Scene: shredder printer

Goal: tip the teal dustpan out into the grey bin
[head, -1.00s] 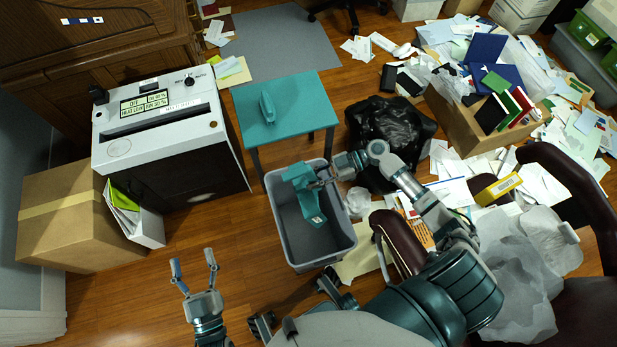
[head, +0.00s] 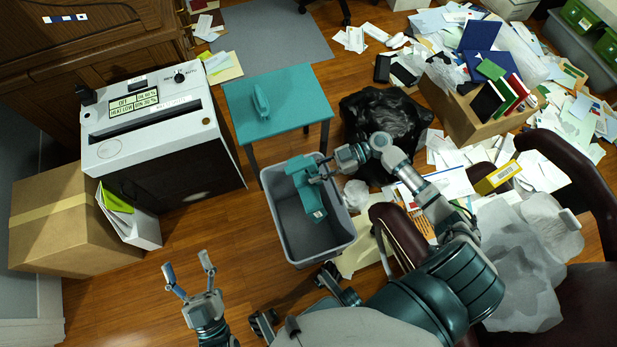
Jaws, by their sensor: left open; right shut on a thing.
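The teal dustpan (head: 309,195) is over the grey bin (head: 295,235), within its opening as seen from above. It looks tilted, with its far end toward the bin's lower right. My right gripper (head: 326,172) is shut on the dustpan near the bin's upper right rim. I cannot tell whether the dustpan touches the bin or whether anything is left on it. The visible part of the bin's inside looks empty. My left gripper (head: 188,277) is open and empty above the wood floor, left of the bin.
A teal table (head: 290,95) with a teal brush-like object (head: 261,102) stands behind the bin. A white-topped shredder (head: 150,120) stands at left, a black bag (head: 385,120) behind my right arm. Papers and a cardboard box (head: 465,118) clutter the right. Floor left of the bin is clear.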

